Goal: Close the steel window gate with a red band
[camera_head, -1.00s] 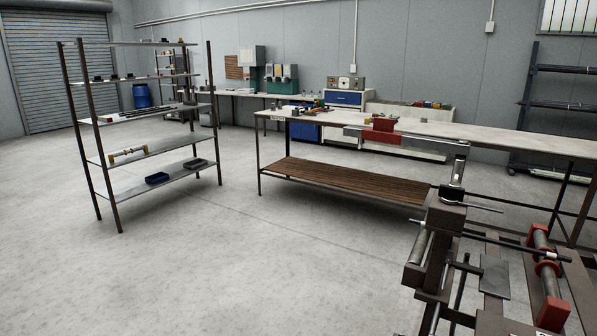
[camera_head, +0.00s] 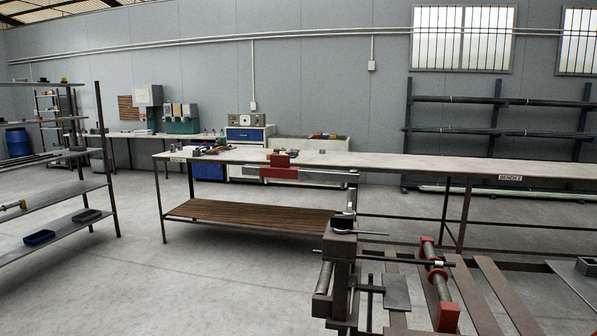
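A long steel bar with a red band (camera_head: 284,173) runs left from the top of an upright post in the head view. It stands out in front of the long bench, and a red block (camera_head: 280,159) shows just above it. I cannot tell for sure whether this bar is the window gate, or whether it is open or shut. The post rises from a dark steel machine frame (camera_head: 341,250) in the foreground. Neither of my grippers is in view.
A long bench (camera_head: 400,163) crosses behind the machine. A metal shelf (camera_head: 60,190) stands at the left. Rollers with red ends (camera_head: 436,280) lie on the frame. Barred windows (camera_head: 463,38) and a rod rack (camera_head: 495,130) are at the back. The floor (camera_head: 180,280) at front left is clear.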

